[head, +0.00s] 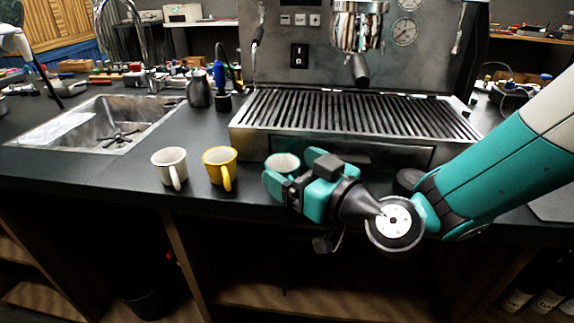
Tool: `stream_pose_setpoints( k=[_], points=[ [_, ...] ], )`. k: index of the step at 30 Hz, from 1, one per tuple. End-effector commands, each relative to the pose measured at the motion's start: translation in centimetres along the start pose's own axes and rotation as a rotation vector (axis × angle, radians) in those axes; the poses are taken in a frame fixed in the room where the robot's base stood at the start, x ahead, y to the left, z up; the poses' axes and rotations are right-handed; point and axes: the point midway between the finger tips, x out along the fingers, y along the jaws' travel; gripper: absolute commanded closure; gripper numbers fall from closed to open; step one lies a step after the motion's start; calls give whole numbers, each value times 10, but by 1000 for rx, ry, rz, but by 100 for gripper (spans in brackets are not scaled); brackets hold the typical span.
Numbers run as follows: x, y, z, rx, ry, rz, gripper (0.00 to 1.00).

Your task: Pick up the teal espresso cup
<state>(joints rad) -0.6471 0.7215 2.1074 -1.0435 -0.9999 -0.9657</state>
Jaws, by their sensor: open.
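The teal espresso cup (282,162) stands upright on the dark counter in front of the espresso machine, to the right of the other two cups. Its pale inside and part of its rim show. Its lower body and handle are mostly hidden by my gripper. My gripper (297,183) is open, with its jaws right at the near side of the teal cup. I cannot tell whether the cup is between the fingers or whether they touch it.
A yellow cup (220,167) stands close to the left, with a white cup (171,168) beyond it. The espresso machine's drip tray (345,117) is just behind. A sink (95,125) is at the left. The counter's front edge is close to my gripper.

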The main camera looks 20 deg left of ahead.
Motion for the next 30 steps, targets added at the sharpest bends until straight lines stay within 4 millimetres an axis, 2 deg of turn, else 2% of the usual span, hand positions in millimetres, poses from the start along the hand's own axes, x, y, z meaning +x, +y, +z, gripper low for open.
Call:
stream_pose_setpoints(
  k=[8, 11, 15, 16, 25, 30],
  points=[
    [6, 0, 1, 0, 0, 1, 10],
    [5, 0, 1, 0, 0, 1, 28],
    [5, 0, 1, 0, 0, 1, 60],
    [5, 0, 1, 0, 0, 1, 65],
    [5, 0, -2, 0, 1, 0, 65],
    [5, 0, -16, -1, 3, -1, 65]
  ],
)
